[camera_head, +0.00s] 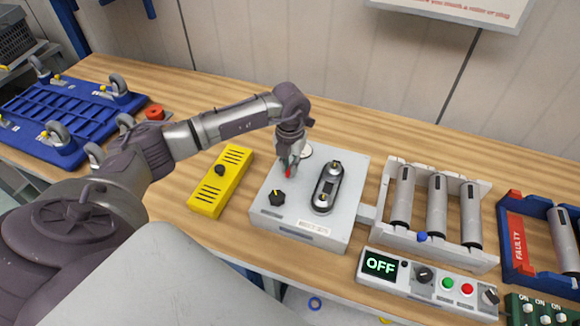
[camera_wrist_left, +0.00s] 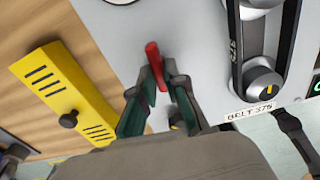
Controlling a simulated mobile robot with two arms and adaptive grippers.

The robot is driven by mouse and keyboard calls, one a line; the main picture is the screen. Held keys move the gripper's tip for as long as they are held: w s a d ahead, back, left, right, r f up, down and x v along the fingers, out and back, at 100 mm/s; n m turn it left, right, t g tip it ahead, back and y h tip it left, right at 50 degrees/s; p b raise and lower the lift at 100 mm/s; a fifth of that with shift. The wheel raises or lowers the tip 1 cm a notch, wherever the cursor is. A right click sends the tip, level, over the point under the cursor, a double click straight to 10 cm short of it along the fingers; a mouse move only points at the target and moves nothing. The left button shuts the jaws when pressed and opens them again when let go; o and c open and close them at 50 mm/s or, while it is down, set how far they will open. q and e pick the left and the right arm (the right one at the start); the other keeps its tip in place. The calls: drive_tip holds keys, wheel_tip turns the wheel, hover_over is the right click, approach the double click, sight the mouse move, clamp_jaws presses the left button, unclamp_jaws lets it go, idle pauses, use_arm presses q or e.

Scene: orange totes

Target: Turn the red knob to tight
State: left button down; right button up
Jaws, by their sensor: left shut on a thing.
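The red knob (camera_head: 288,173) is a narrow red handle on the top face of a light grey box (camera_head: 345,165), toward its left side. My left gripper (camera_head: 290,161) points down at it from above. In the left wrist view the red knob (camera_wrist_left: 153,55) lies between the fingertips of my left gripper (camera_wrist_left: 157,88), which are shut on it. Its long red bar sticks out past the fingers. The base of the knob is hidden by the fingers, and I cannot read any tight mark. My right gripper is not in view.
On the grey box are a black knob (camera_head: 277,198) and a belt drive (camera_head: 327,187). A yellow cover (camera_head: 221,180) lies left of the box. Right of it stand a roller rack (camera_head: 437,203), a control panel reading OFF (camera_head: 425,277) and a blue tray (camera_head: 519,271).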

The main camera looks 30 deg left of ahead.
use_arm(q)
drive_tip(key=m+b, duration=0.5)
drive_tip(key=shift+w+a+f, duration=0.1)
drive_tip(key=shift+a+f, duration=0.05)
drive_tip(key=m+b, duration=0.3)
drive_tip(key=shift+a+m, duration=0.1)
drive_tip(key=shift+m, duration=0.2)
drive_tip(key=m+b, duration=0.3)
drive_tip(key=m, duration=0.1)
drive_tip(key=shift+w, duration=0.1)
drive_tip(key=shift+m+b, duration=1.2)
drive_tip(key=shift+m, duration=1)
drive_tip(key=shift+a+r, duration=0.1)
drive_tip(key=shift+r, duration=0.1)
drive_tip(key=c, duration=1.2)
unclamp_jaws()
